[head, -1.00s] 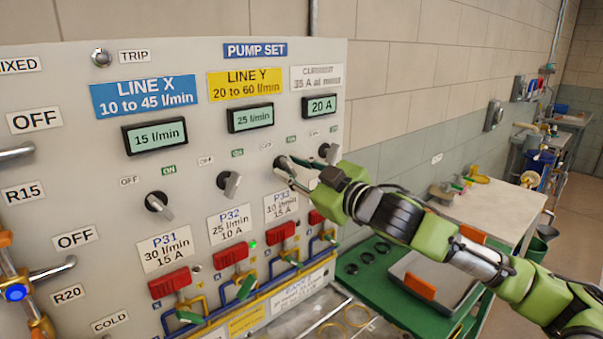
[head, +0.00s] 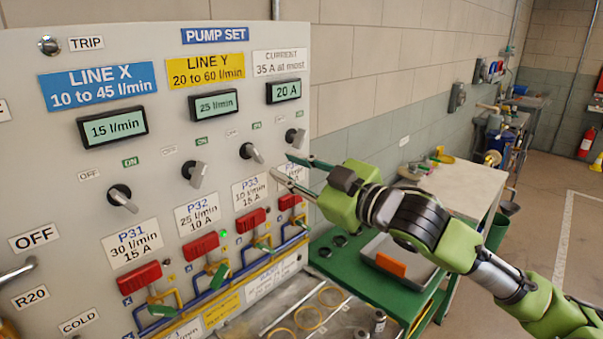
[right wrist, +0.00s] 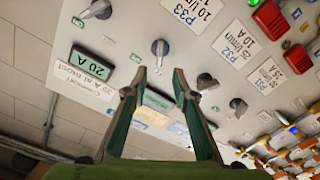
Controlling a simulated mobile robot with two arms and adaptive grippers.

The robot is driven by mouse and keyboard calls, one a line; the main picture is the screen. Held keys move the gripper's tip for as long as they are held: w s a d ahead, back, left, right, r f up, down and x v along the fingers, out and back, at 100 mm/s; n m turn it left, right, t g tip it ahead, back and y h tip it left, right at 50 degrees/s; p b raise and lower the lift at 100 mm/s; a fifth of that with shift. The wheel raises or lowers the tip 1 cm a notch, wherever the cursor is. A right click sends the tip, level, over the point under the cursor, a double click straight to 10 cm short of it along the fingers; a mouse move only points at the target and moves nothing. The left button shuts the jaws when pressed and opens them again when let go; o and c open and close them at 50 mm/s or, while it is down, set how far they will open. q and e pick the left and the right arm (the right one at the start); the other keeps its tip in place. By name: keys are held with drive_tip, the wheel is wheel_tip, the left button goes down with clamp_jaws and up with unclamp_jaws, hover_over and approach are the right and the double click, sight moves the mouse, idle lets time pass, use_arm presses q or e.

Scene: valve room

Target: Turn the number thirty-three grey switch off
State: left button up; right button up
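The number thirty-three grey switch (head: 252,153) is the third knob from the left on the panel, above the P33 label (head: 250,190). Its grey handle slants down to the right in the head view, and small OFF and ON tags sit above it. My right gripper (head: 284,163) is open and empty, to the right of this switch in the head view and apart from it. In the right wrist view the two fingertips (right wrist: 161,73) are spread, with the switch (right wrist: 160,47) just beyond the gap between them. My left gripper is not in view.
Similar grey knobs for P31 (head: 122,198) and P32 (head: 197,175) stand to the left, and another (head: 297,137) close on the right. Red-handled valves (head: 202,246) and pipes run below. A green cart (head: 342,270) stands to the right of the panel.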

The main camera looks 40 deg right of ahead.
drive_tip(key=shift+s, duration=1.4)
drive_tip(key=shift+d, duration=0.1)
